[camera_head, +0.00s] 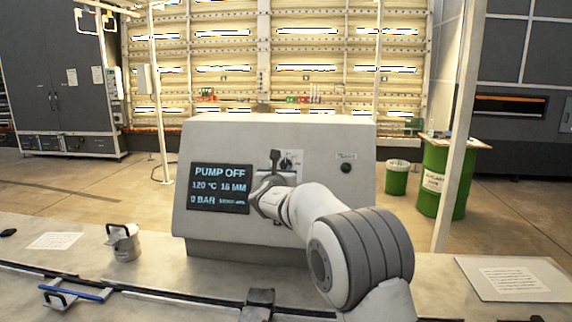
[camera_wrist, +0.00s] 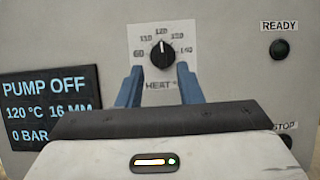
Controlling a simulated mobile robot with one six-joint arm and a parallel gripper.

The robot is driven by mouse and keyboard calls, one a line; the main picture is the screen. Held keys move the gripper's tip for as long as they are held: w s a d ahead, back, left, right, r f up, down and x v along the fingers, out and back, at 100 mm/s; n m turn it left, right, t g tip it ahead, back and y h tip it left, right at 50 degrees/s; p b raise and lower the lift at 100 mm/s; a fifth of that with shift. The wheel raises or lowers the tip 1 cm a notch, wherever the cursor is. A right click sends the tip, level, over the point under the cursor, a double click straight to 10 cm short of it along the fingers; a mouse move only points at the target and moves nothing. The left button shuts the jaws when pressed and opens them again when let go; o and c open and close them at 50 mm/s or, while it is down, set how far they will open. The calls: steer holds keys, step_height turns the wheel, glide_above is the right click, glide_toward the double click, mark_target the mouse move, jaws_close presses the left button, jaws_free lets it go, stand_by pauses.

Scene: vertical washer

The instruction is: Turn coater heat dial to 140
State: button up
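The heat dial (camera_wrist: 160,53) is a black round knob on a white plate marked HEAT, with numbers around it up to 140 at the right. Its white pointer line points up, at the 120 mark. The coater's screen (camera_wrist: 50,107) reads PUMP OFF, 120 °C, 16 MM and 0 BAR; the screen also shows in the head view (camera_head: 219,188). My gripper (camera_wrist: 160,68) is open and empty, with one blue finger at the lower left of the dial and one at the lower right. The fingers appear apart from the knob. In the head view the gripper partly hides the dial plate (camera_head: 293,160).
On the bench are a metal pot (camera_head: 125,243), a blue-handled tool (camera_head: 75,292) and a paper sheet (camera_head: 513,278). A green barrel (camera_head: 440,180) stands behind a post.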

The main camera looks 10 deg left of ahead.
mark_target(286, 162)
steer(key=w+p, duration=0.3)
steer(key=w, duration=0.4)
steer(key=shift+d, duration=0.2)
steer(key=shift+c, duration=0.2)
jaws_close()
steer(key=shift+d, duration=0.1)
